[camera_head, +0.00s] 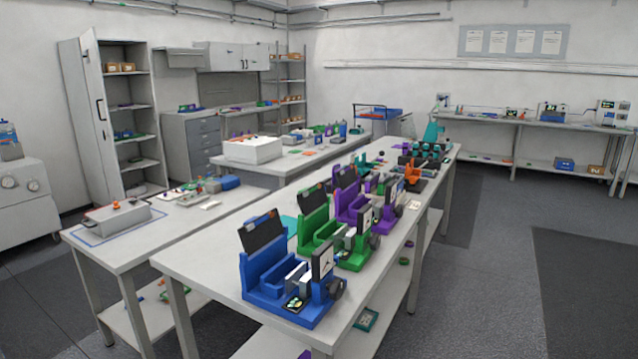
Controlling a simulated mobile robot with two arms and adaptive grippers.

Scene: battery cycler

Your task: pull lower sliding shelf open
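Neither of my grippers is in view. A white lower shelf (388,292) shows under the long middle bench (195,262), with a few small parts on it. Another lower shelf (150,318) shows under the left bench (125,250). A grey drawer unit (205,145) stands against the back wall and its drawers look shut. I cannot tell from this view which of these shelves slides, and no shelf is seen clearly pulled out.
Blue (270,275), green (318,235) and purple (350,205) devices stand on the middle bench. A tall cabinet (125,80) has its door (88,115) open. The dark floor (480,290) to the right of the middle bench is clear.

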